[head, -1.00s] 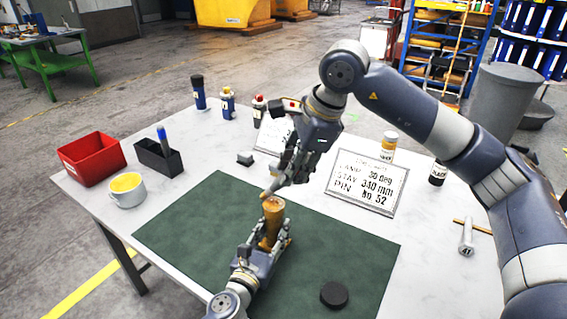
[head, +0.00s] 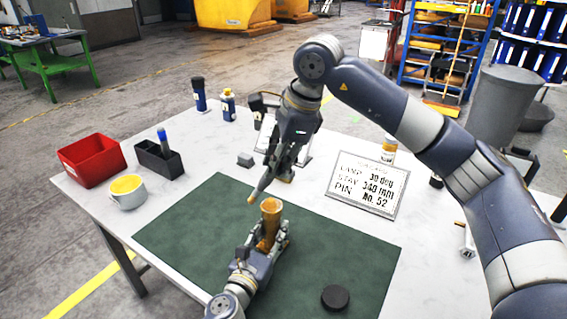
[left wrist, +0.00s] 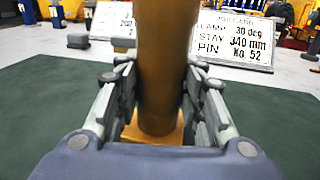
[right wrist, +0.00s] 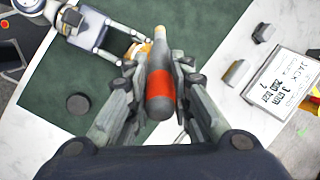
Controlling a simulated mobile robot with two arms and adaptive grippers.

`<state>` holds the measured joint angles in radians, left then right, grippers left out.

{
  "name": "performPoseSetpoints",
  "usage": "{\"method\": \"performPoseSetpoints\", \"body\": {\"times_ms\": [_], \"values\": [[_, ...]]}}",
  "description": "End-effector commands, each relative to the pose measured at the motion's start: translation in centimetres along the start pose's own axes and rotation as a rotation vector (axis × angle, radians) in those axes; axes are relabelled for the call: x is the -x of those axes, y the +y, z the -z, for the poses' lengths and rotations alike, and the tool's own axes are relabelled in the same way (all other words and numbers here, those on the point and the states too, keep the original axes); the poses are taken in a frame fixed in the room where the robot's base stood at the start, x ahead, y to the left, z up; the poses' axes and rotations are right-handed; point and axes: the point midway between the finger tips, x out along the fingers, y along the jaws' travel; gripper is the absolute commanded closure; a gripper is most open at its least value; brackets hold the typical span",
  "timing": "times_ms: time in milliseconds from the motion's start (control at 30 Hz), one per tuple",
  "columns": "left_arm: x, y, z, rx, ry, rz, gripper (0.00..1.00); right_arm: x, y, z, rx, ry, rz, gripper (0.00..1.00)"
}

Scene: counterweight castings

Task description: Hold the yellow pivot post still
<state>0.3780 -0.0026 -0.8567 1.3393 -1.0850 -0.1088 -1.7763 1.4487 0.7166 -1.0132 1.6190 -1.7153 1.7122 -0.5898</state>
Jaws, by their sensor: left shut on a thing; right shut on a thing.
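The yellow pivot post (head: 270,226) stands upright on the green mat (head: 190,232), on a square yellow base (left wrist: 158,132) seen in the left wrist view. My left gripper (head: 264,246) is shut around the post's lower part, with a finger on each side. My right gripper (head: 281,160) is up behind the post, shut on a dark grey tool with a red band (right wrist: 160,88) and a tan tip. The tip points down, close to the post's top left in the head view; I cannot tell whether they touch. The post is partly hidden in the right wrist view.
A black puck (head: 335,297) lies on the mat at front right. A job card (head: 367,188) stands behind the mat. A red bin (head: 92,160), a black holder (head: 160,158) and a white cup (head: 127,192) are at left. The mat's left part is clear.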

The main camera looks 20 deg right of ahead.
Motion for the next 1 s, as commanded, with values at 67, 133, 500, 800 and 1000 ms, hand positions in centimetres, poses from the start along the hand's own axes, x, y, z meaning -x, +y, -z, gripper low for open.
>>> {"method": "performPoseSetpoints", "body": {"times_ms": [67, 133, 500, 800, 1000], "values": [[0.0, 0.0, -0.2, -0.001, -0.002, 0.0, 1.0, 2.3, -0.7, -0.8, 0.002, -0.007, 0.012, 1.0], [0.0, 0.0, -0.1, -0.001, -0.002, 0.0, 1.0, 3.8, -1.0, -1.1, 0.002, -0.007, 0.011, 1.0], [0.0, 0.0, -0.2, -0.001, -0.002, 0.0, 1.0, 7.5, -1.9, -2.0, 0.003, -0.006, 0.008, 1.0], [0.0, 0.0, -0.1, -0.001, -0.002, 0.0, 1.0, 9.0, -2.2, -2.4, 0.003, -0.005, 0.007, 1.0], [0.0, 0.0, -0.1, -0.001, -0.002, 0.0, 1.0, 9.0, -2.2, -2.4, 0.003, -0.005, 0.006, 1.0]]}}
